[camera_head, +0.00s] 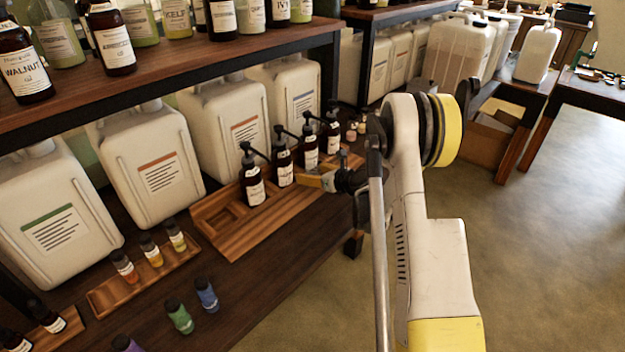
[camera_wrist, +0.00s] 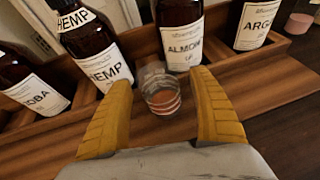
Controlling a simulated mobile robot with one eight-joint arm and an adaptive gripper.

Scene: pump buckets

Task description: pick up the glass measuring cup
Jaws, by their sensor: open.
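The glass measuring cup (camera_wrist: 160,92) is a small clear cup with reddish marks or liquid low in it. In the wrist view it stands on the wooden tray, in front of the gap between the HEMP bottle (camera_wrist: 95,50) and the ALMOND bottle (camera_wrist: 181,35). My gripper (camera_wrist: 163,85) is open, its two yellow fingers to the left and right of the cup, with visible gaps. In the head view my gripper (camera_head: 325,180) is at the tray's front edge by the pump bottles. The cup cannot be made out there.
The wooden tray (camera_head: 222,236) holds several brown pump bottles in a row, close behind the cup. White canisters (camera_head: 155,165) stand behind them. A smaller tray (camera_head: 112,291) with little bottles is at the left. The floor (camera_head: 540,240) at right is open.

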